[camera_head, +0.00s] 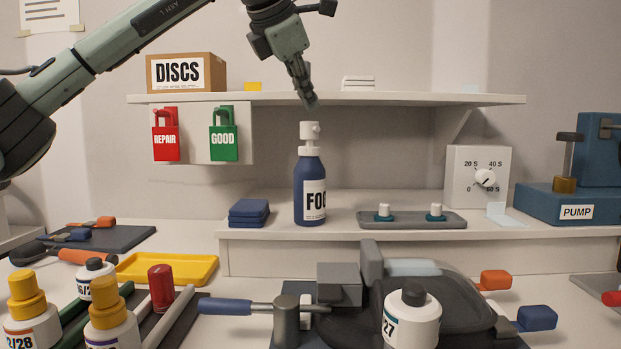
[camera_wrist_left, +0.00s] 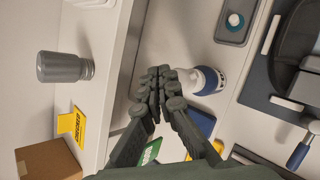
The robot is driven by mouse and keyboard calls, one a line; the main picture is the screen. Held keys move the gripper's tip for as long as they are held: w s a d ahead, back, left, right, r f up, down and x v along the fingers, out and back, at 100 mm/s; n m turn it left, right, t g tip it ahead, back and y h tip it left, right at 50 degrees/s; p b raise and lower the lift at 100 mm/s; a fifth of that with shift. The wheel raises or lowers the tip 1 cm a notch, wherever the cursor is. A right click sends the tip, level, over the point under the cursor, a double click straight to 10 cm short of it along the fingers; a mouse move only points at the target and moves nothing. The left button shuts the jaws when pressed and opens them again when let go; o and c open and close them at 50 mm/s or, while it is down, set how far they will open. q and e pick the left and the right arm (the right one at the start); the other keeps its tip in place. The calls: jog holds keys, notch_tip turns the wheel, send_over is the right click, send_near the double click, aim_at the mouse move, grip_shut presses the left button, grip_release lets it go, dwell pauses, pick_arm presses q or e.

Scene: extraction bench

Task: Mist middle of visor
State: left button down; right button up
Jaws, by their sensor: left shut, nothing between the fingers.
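A dark blue spray bottle (camera_head: 310,183) with a white nozzle and a label starting "FO" stands upright on the low rear ledge. My left gripper (camera_head: 311,103) is shut and empty, pointing down just above the nozzle, apart from it in the head view. In the left wrist view the closed fingers (camera_wrist_left: 160,78) point toward the bottle's white top (camera_wrist_left: 207,80). A dark rounded mask-like piece (camera_head: 460,305) with a pale blue clear strip, perhaps the visor (camera_head: 412,267), lies in the front fixture. A white bottle partly hides it. My right gripper is not in view.
The upper shelf (camera_head: 400,99) is close to my left gripper and holds a DISCS box (camera_head: 185,72). Blue pads (camera_head: 249,212) and a grey tray (camera_head: 412,220) flank the spray bottle. Capped bottles and a yellow tray (camera_head: 168,268) crowd the front left.

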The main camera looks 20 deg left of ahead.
pick_arm(q)
jog(key=shift+f, duration=0.1)
dwell(0.5)
jog(key=shift+f, duration=0.35)
jog(key=shift+f+b, duration=0.65)
jog(key=shift+b, duration=0.05)
dwell(0.6)
jog(key=shift+r+p, duration=1)
jog(key=shift+r, duration=0.1)
notch_tip(320, 180, up, 2)
jog(key=shift+p, duration=0.8)
jog(key=shift+r, duration=2)
